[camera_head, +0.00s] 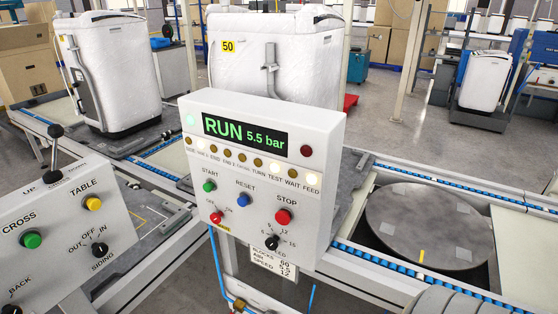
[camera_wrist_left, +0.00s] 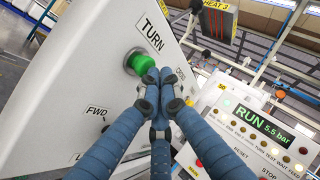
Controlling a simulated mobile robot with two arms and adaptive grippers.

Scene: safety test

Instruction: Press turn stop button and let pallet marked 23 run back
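In the left wrist view, a white panel (camera_wrist_left: 85,85) carries the label TURN above a green button (camera_wrist_left: 138,62). My left gripper (camera_wrist_left: 160,78) has its fingers drawn together and empty, with the tips at the button's lower right edge; I cannot tell whether they touch it. In the head view, the control box (camera_head: 262,170) shows RUN 5.5 bar in green and has a red STOP button (camera_head: 283,216). No turn stop label is readable. No number 23 is readable; one white wrapped unit (camera_head: 270,65) bears a yellow 50 tag. My right gripper is in neither view.
A second panel (camera_head: 60,240) at the left has a green CROSS button (camera_head: 31,240), a yellow TABLE button (camera_head: 93,203) and a black lever (camera_head: 56,132). A round grey turntable (camera_head: 425,225) lies empty at the right. Another wrapped unit (camera_head: 110,70) stands on the line behind.

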